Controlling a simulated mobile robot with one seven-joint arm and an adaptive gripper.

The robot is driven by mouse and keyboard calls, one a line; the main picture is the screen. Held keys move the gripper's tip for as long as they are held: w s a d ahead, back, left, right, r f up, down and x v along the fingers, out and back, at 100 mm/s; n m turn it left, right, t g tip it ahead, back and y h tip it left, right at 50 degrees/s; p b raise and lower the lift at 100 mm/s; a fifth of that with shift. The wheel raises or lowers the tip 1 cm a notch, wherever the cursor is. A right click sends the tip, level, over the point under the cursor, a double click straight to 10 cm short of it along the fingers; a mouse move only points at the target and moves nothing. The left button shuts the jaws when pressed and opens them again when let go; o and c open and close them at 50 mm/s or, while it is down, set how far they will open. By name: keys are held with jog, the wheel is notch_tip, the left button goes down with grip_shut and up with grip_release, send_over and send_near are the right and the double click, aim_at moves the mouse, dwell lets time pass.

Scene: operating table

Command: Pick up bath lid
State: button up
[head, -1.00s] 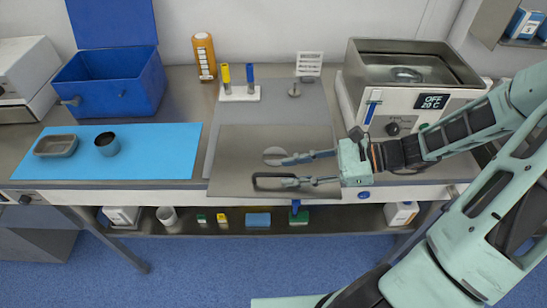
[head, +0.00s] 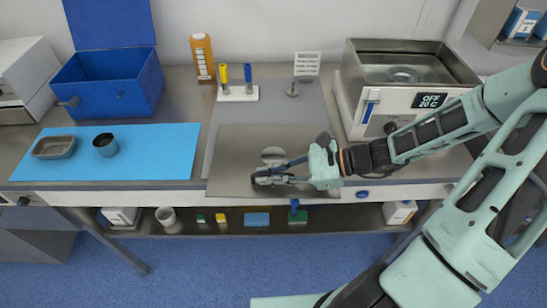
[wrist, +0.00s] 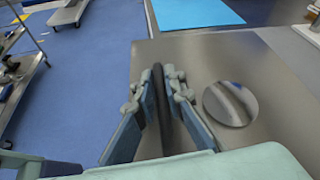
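The bath lid (head: 235,150) is a flat grey metal plate lying at the front middle of the table, with a dark bar handle and a round shiny disc. It also shows in the wrist view (wrist: 215,70). My gripper (head: 264,176) is at the lid's handle near the front edge. In the wrist view my gripper (wrist: 163,78) has one finger on each side of the dark handle, with the tips closed in against it. The lid looks flat on the surface. My fingers hide part of the handle in the head view.
The open water bath (head: 405,75) stands right of the lid, its display reading OFF. Behind the lid is a white stand (head: 237,95) with blue and yellow tools. A blue mat (head: 140,165) with a dish and a cup lies left.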

grip_shut()
jog(key=shift+r, duration=0.1)
jog(key=shift+r, duration=0.8)
jog(key=s+d+r+b, duration=0.1)
jog(key=s+d+r, duration=0.1)
jog(key=s+r, duration=0.3)
jog(key=s+d+r+b, duration=0.1)
jog(key=s+d+r, duration=0.2)
jog(key=s+r, duration=0.3)
jog(key=shift+s+d, duration=0.35)
jog(key=shift+s, duration=0.5)
